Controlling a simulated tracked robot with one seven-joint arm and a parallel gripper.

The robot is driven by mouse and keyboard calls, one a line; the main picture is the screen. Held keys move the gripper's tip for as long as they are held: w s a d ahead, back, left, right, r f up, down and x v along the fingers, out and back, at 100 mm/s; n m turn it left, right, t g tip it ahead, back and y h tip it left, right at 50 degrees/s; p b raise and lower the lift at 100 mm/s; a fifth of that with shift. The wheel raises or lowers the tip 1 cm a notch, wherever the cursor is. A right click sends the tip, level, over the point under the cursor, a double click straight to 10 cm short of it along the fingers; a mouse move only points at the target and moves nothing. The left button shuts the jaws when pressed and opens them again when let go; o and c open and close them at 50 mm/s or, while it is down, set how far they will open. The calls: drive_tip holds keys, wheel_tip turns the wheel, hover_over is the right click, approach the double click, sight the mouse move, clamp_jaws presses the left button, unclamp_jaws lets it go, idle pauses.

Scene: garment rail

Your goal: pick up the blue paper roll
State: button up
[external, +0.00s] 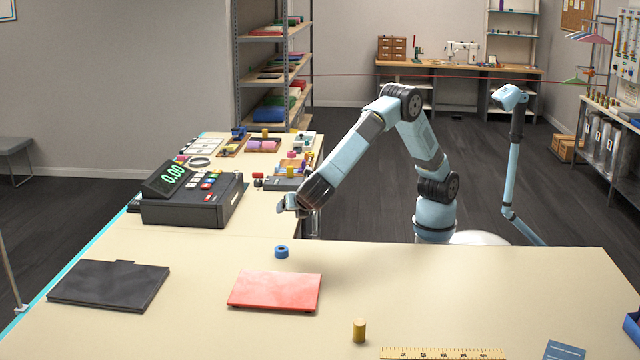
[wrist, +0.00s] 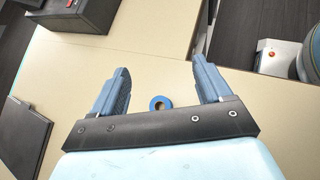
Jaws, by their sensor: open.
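The blue paper roll (external: 281,252) is a short blue ring standing on the cream table, near its inner corner.
A red flat folder (external: 275,291) lies in front of the roll, and a dark folder (external: 110,285) lies to the left. A cash register (external: 190,195) stands behind left. The table around the roll is clear.

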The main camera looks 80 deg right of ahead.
drive_tip(key=s+a+f+n+t, duration=0.1)
drive_tip(key=a+f, duration=0.1)
drive_tip(key=a, duration=0.2)
drive_tip(key=s+a+f+n+t, duration=0.1)
drive_tip(key=s+a+f, duration=0.1)
drive_tip(key=a+f, duration=0.1)
drive_tip(key=s+a+f+n+t+h, duration=0.1)
drive_tip(key=a+f+n, duration=0.1)
drive_tip(key=a, duration=0.4)
drive_tip(key=shift+s+f, duration=0.2)
drive_tip(key=shift+f, duration=0.25)
approach(283, 250)
drive_tip(key=x, duration=0.5)
drive_tip(key=shift+w+a, duration=0.15)
drive_tip(key=shift+w, duration=0.1)
drive_tip(key=shift+s+x, duration=0.2)
drive_tip(key=shift+x, duration=2.35)
drive_tip(key=shift+c, duration=0.2)
drive_tip(key=shift+s, duration=0.1)
drive_tip(key=c, duration=1.1)
